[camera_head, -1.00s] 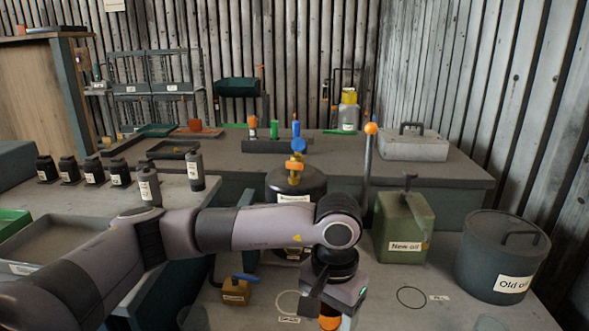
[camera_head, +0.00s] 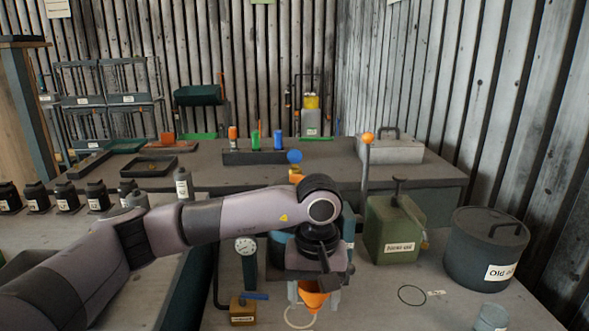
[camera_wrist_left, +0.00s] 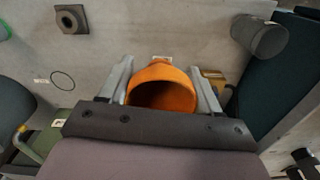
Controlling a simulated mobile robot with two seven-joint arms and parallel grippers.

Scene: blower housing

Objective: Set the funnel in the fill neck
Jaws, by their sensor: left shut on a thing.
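The orange funnel (camera_head: 313,298) is between the fingers of my left gripper (camera_head: 316,291), which is shut on it. In the left wrist view, the funnel's wide mouth (camera_wrist_left: 162,96) faces the camera between the two grey fingers (camera_wrist_left: 160,66). Its spout is mostly hidden there. In the head view the funnel overlaps a pale ring (camera_head: 299,317) marked on the bench; its height above the bench is unclear. I cannot identify the fill neck for certain; my left arm hides much of the housing behind it. My right gripper is not in view.
A green oil can (camera_head: 392,235) and a dark lidded Old oil drum (camera_head: 487,250) stand right of the gripper. A brass block with a blue lever (camera_head: 243,312) and a gauge (camera_head: 246,246) are at left. The bench around the black ring (camera_head: 412,295) is clear.

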